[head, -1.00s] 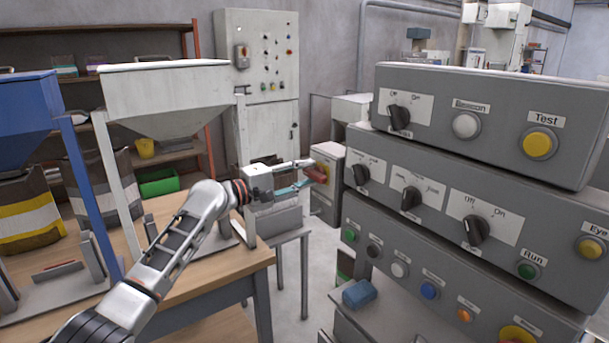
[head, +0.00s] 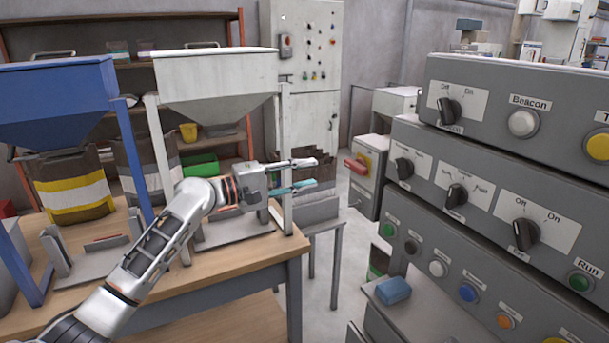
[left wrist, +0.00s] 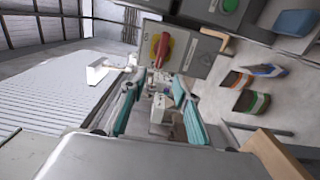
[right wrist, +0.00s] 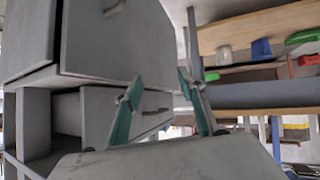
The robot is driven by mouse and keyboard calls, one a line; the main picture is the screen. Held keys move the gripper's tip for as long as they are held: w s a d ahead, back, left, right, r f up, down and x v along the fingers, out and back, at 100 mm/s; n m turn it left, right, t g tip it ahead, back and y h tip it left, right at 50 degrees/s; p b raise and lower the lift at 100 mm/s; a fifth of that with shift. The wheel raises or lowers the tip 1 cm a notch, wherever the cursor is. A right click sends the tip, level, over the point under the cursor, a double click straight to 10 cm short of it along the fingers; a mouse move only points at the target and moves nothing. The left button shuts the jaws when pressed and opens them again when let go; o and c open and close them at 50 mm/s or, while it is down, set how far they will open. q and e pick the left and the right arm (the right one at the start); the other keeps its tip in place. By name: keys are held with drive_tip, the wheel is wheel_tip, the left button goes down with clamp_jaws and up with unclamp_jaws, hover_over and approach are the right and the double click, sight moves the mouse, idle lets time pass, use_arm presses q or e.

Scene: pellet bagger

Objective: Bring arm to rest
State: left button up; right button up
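My left arm reaches in from the lower left of the head view. Its gripper (head: 303,177) is in the air by the white hopper's stand, left of the control panels. Its two fingers are apart with nothing between them. In the left wrist view the teal finger pads (left wrist: 158,108) are also spread and empty, with a red rotary handle on a yellow plate (left wrist: 163,50) beyond them. My right gripper (right wrist: 160,100) shows only in the right wrist view. Its teal-padded fingers are apart and empty, in front of a grey cabinet with drawers (right wrist: 105,45).
A stack of grey control panels (head: 480,185) with knobs and buttons fills the right. The red-handled switch box (head: 366,170) stands left of it. The wooden bench (head: 225,262) carries a blue hopper (head: 55,100) and a white hopper (head: 215,80). A blue block (head: 393,291) lies below the panels.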

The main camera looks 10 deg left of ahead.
use_arm(q)
drive_tip(key=s+a+f+m+y, duration=0.15)
drive_tip(key=s+f, duration=0.35)
drive_tip(key=f, duration=0.6)
drive_tip(key=s+f+m+y, duration=0.1)
drive_tip(key=s+f+y, duration=0.3)
drive_tip(key=f, duration=0.7)
drive_tip(key=s+f+m+y, duration=0.15)
drive_tip(key=s+f, duration=0.45)
drive_tip(key=f, duration=0.6)
drive_tip(key=s+a+f+m+y, duration=0.1)
drive_tip(key=s+f, duration=0.3)
drive_tip(key=s, duration=0.4)
drive_tip(key=s+a+f+m+y, duration=0.2)
drive_tip(key=s+a+f+m, duration=0.1)
drive_tip(key=s, duration=0.6)
drive_tip(key=s+a+f+m+y, duration=0.2)
drive_tip(key=s+a+f+m, duration=0.1)
drive_tip(key=s+f, duration=0.3)
drive_tip(key=s, duration=0.2)
drive_tip(key=shift+s+m, duration=0.35)
drive_tip(key=shift+m, duration=0.05)
